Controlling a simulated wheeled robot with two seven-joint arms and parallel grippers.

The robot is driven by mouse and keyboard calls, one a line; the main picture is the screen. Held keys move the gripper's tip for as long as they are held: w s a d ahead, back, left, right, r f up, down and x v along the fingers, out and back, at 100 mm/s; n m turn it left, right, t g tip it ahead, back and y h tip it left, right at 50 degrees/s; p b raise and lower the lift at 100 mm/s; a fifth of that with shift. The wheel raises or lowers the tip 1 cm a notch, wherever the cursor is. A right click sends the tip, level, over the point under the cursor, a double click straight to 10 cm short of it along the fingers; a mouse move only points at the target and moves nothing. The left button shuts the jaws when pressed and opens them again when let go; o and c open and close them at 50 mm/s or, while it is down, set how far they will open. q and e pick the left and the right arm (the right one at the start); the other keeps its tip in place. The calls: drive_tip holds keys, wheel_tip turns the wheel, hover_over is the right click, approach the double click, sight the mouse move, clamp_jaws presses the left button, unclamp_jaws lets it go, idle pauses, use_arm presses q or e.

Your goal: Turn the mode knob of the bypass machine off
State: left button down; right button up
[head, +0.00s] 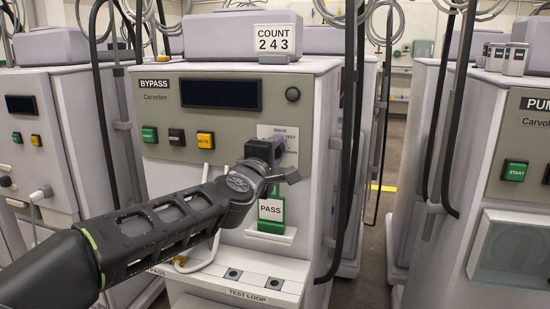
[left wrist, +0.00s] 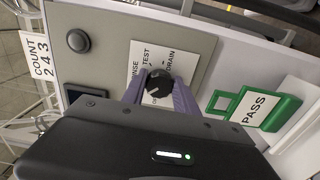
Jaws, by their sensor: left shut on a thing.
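The bypass machine (head: 215,115) stands in the middle of the head view, labelled BYPASS. Its black mode knob (left wrist: 158,83) shows in the left wrist view on a white dial plate (left wrist: 143,52) marked RINSE, TEST and DRAIN; a further label is mostly hidden. My left gripper (left wrist: 159,92) is shut on the knob, with one purple-grey finger on each side of it. In the head view my left gripper (head: 270,155) hides the knob and part of the plate. I cannot tell which mark the knob points to. My right gripper is not in view.
A green PASS tag (head: 271,212) hangs just below the gripper. A round black button (head: 292,94), a dark display (head: 220,94) and START and MUTE buttons are on the panel. A COUNT 243 sign (head: 277,40) stands on top. Black hoses (head: 347,140) hang at the right side.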

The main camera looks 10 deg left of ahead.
use_arm(q)
drive_tip(key=n+b, duration=0.2)
drive_tip(key=n, duration=0.3)
drive_tip(key=shift+n, duration=0.3)
drive_tip(key=shift+a+r+n+b, duration=0.1)
drive_tip(key=shift+n+b, duration=0.35)
drive_tip(key=shift+n, duration=1.45)
drive_tip(key=c, duration=0.9)
unclamp_jaws()
drive_tip(key=shift+c, duration=0.2)
